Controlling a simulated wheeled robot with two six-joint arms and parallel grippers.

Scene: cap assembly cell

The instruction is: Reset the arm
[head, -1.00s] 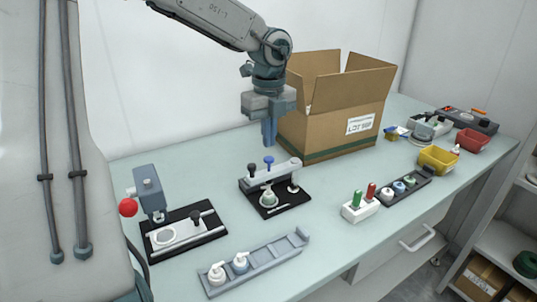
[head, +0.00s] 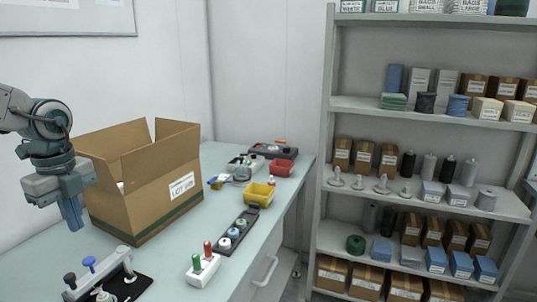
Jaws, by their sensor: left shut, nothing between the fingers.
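My left gripper (head: 71,212) hangs at the left edge of the head view, pointing down, its fingers together and empty. It is just left of the open cardboard box (head: 155,195), above the table, and hides part of the box's left side. A fixture with a blue knob and a black knob (head: 112,272) stands below it at the bottom left, partly cut off by the frame. My right gripper does not show.
A white block with a green and a red peg (head: 204,272) and a dark tray of caps (head: 237,228) lie on the table (head: 262,243). Yellow bin (head: 258,194) and red bin (head: 281,168) stand farther back. Stocked shelves (head: 326,200) stand at the right, past the table edge.

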